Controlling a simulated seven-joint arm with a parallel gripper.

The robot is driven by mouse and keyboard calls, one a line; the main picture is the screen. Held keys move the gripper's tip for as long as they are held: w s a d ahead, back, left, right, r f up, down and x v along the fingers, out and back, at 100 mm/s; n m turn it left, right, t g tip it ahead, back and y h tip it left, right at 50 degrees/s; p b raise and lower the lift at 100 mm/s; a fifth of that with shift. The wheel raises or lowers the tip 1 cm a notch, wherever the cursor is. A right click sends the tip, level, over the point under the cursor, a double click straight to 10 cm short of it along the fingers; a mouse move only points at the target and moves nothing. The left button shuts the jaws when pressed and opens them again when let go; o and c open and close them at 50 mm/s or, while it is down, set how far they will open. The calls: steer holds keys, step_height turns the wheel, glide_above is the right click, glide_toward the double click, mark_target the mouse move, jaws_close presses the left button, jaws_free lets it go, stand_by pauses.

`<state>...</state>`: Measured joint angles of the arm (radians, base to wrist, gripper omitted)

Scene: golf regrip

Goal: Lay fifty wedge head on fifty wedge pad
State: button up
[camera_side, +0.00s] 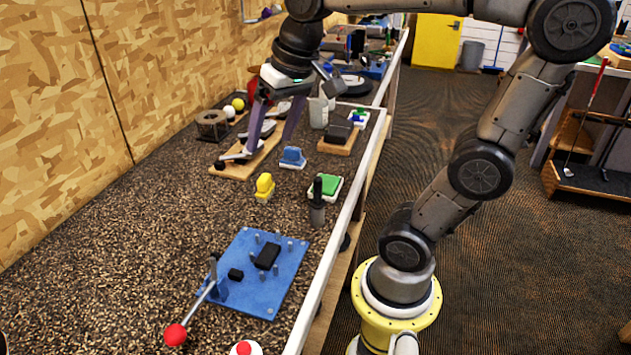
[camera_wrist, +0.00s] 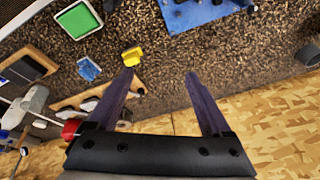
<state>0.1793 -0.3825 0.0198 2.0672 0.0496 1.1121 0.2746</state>
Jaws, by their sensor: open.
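Several grey club heads with dark stubs, one at the front (camera_side: 232,157), lie in a row on a wooden board (camera_side: 222,171) under my gripper. In the wrist view part of the board (camera_wrist: 139,84) shows beside the left finger. I cannot read which head is the fifty wedge. My gripper (camera_side: 268,147) is open and empty, its two purple fingers spread above the board; it also shows in the wrist view (camera_wrist: 160,74). The fingers hide part of the row. I cannot tell which thing is the fifty wedge pad.
A blue block (camera_side: 292,158), a yellow block (camera_side: 264,186) and a green-topped tray (camera_side: 330,184) stand in front of the board. A dark upright cylinder (camera_side: 317,212) is near the bench edge. A blue plate fixture (camera_side: 270,300) with a red-knobbed lever (camera_side: 176,334) is nearer. A round holder (camera_side: 212,124) stands behind.

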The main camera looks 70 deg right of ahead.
steer(key=s+a+f+n+t, duration=0.1)
steer(key=s+a+f+n, duration=0.2)
steer(key=s+f+n, duration=0.2)
steer(key=shift+s+a+f+t, duration=0.35)
steer(key=shift+s+f, duration=0.35)
steer(key=shift+s, duration=1.2)
